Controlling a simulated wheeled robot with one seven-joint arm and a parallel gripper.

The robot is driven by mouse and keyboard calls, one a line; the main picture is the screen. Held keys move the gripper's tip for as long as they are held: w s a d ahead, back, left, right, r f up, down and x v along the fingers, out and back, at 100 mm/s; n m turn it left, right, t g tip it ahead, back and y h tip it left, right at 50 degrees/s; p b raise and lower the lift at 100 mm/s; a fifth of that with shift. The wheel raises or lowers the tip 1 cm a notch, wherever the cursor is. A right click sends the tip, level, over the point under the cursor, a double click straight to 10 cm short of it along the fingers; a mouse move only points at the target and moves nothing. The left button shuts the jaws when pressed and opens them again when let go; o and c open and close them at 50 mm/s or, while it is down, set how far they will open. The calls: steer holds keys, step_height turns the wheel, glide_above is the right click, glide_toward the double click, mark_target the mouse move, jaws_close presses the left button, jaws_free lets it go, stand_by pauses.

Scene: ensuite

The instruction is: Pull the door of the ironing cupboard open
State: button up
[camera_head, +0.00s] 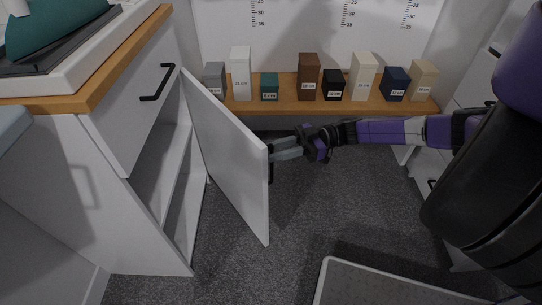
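The ironing cupboard (100,175) is a white cabinet with a wooden top, at the left. Its door (228,155) stands ajar at a wide angle, and white shelf space shows inside. The door's dark handle (270,165) shows at the door's free edge, mostly on the far face. My gripper (275,152) reaches in from the right, with its grey fingers at that edge next to the handle. The fingertips are partly hidden by the door, so I cannot tell whether they are closed on the handle.
A wooden shelf (290,107) at the back carries several labelled boxes. A drawer with a black handle (158,82) sits above the door. White furniture (430,165) stands at the right. Grey carpet (310,210) is clear in front of the door. A light-rimmed grey panel (370,285) is at the bottom.

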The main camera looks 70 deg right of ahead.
steer(key=d, duration=0.1)
steer(key=s+d+b, duration=0.1)
steer(key=d, duration=0.1)
steer(key=shift+s+d+b, duration=0.2)
steer(key=shift+s+b, duration=0.15)
steer(key=shift+b, duration=0.05)
stand_by(0.5)
